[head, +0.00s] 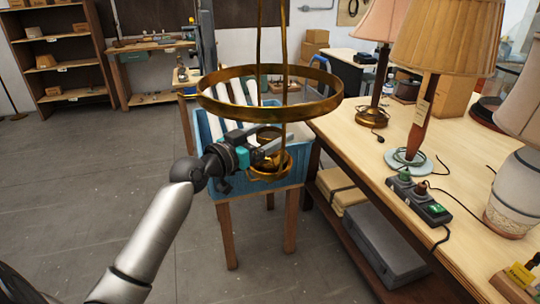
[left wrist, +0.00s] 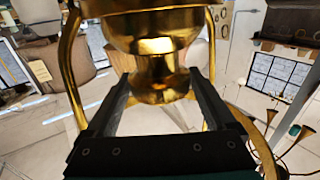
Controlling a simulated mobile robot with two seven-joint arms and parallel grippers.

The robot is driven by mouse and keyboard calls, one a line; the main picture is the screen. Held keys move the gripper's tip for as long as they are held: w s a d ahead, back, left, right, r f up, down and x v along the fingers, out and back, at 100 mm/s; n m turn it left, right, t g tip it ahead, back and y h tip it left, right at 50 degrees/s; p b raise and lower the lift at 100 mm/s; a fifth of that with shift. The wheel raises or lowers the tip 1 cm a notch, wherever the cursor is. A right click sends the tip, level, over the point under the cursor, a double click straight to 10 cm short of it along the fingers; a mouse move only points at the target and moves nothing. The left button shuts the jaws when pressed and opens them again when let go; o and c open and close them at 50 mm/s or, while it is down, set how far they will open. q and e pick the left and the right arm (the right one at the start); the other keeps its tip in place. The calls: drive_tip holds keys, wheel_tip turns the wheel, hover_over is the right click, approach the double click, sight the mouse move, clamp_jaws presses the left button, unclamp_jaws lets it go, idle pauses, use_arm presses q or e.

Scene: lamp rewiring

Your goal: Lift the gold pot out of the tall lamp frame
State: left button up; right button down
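The tall lamp frame (head: 325,103) is gold, with a wide ring and thin upright rods, in the middle of the head view. The gold pot (head: 268,173) sits low inside it, partly hidden by my gripper. In the left wrist view the shiny pot (left wrist: 152,22) fills the top centre, with a narrower neck and rounded end below. Frame rods show on both sides of it. My left gripper (head: 262,146) reaches in from the left, below the ring. Its fingers (left wrist: 160,82) are wide apart, one either side of the pot's narrow part; contact is unclear. My right gripper is out of view.
The workbench (head: 365,150) at right holds lamps and a power strip (head: 420,200). Shelves (head: 63,60) stand far left. The grey floor at left is clear.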

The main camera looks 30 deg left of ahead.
use_arm(q)
clamp_jaws()
idle(0.5)
drive_tip(key=shift+r, duration=0.1)
